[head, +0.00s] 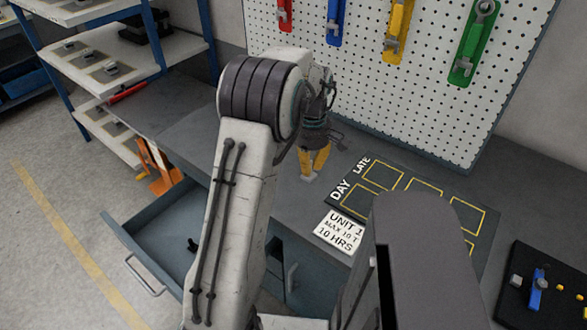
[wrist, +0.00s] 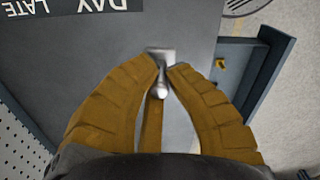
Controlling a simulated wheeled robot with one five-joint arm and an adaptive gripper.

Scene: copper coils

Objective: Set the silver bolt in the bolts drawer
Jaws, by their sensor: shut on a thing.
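The silver bolt (wrist: 160,75) is between the fingertips of my gripper (wrist: 165,67) in the wrist view, with its flat head at the tips and its round end toward the camera. In the head view my gripper (head: 312,165) is shut on the bolt (head: 308,178), low over the dark worktop. An open blue-grey drawer (head: 165,238) juts out to the left of the gripper. No label shows on it. In the wrist view the drawer's rim (wrist: 255,42) lies to the right of the gripper. My arm hides part of the drawer.
A pegboard (head: 420,80) with colored tool holders rises behind. A black tray (head: 540,290) holds small parts at the right. Shelves (head: 95,60) stand left.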

